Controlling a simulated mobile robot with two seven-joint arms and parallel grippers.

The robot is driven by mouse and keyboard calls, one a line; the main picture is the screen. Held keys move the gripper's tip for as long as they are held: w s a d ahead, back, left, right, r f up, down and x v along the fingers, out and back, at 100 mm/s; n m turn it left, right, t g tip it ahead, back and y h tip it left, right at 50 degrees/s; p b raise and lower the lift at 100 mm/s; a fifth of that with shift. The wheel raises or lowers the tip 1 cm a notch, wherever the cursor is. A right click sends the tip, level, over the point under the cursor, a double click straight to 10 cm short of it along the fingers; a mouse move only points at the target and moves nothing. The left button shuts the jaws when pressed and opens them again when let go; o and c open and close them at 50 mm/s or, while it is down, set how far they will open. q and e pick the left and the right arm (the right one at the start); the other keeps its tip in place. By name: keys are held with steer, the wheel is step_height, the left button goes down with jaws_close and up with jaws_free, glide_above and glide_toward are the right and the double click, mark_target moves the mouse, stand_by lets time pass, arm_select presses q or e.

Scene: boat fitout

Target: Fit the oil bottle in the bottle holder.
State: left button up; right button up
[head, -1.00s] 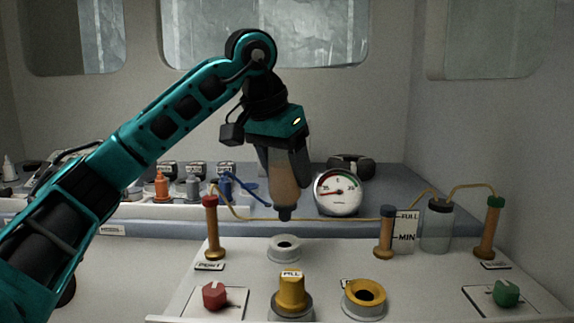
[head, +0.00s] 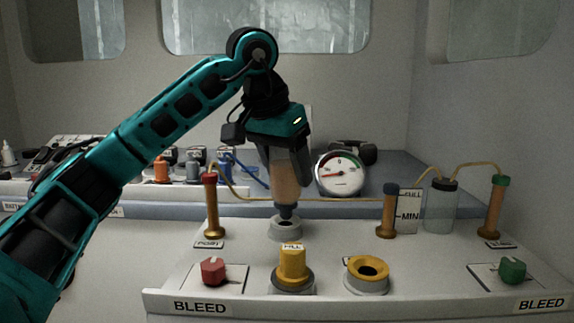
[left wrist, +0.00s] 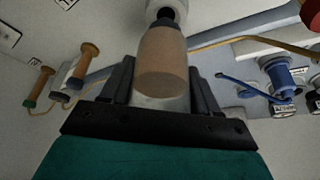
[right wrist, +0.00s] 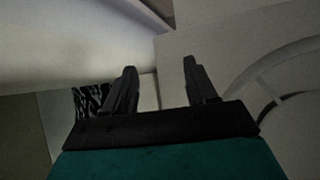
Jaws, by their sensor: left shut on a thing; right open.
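The oil bottle (head: 286,188) is brown and hangs upside down, neck lowest, in my left gripper (head: 288,160). Its dark tip is at the opening of a pale grey ring, the bottle holder (head: 284,231). Whether the tip is inside the ring or just above it, I cannot tell. In the left wrist view the bottle (left wrist: 162,62) lies between the fingers of my left gripper (left wrist: 160,72), neck toward the holder (left wrist: 168,8). My right gripper (right wrist: 159,68) is open and empty in the right wrist view, away from the panel.
A yellow fill cap (head: 292,265), a yellow ring (head: 367,270), a red knob (head: 214,270) and a green knob (head: 512,269) stand in front. Posts with a yellow tube (head: 330,200), a clear jar (head: 441,207) and a round gauge (head: 341,174) are close by.

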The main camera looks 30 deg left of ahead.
arm_select(q)
steer(key=shift+f+b, duration=0.5)
steer(key=shift+f, duration=0.7)
steer(key=o, duration=1.5)
steer(key=shift+f, duration=0.1)
steer(key=shift+c, duration=0.2)
steer(key=p+v, duration=0.3)
steer(key=v, duration=1)
